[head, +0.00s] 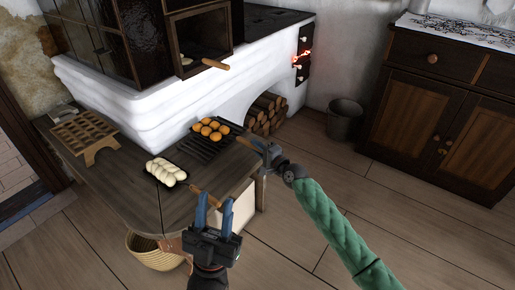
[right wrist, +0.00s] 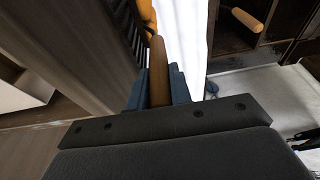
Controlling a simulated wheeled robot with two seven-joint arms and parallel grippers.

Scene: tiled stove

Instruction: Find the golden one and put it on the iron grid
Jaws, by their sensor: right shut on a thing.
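A dark tray of several golden-brown rolls (head: 210,129) is at the back of the dark iron grid (head: 203,149) on the table. I cannot tell whether the tray rests on the grid or hangs just above it. My right gripper (head: 266,153) is shut on its wooden handle (right wrist: 158,72). In the right wrist view, a bit of golden bread (right wrist: 148,14) shows beyond the handle. A tray of pale, white loaves (head: 166,171) lies nearer on the table. My left gripper (head: 215,198) is open, its fingers apart close to that tray's wooden handle (head: 205,195).
A third tray with pale dough (head: 187,61) sits in the open stove oven, its handle sticking out. A wooden rack (head: 84,133) stands at the table's left. A basket (head: 147,253) is below the table. Firewood (head: 265,111) and a bucket (head: 345,119) are right.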

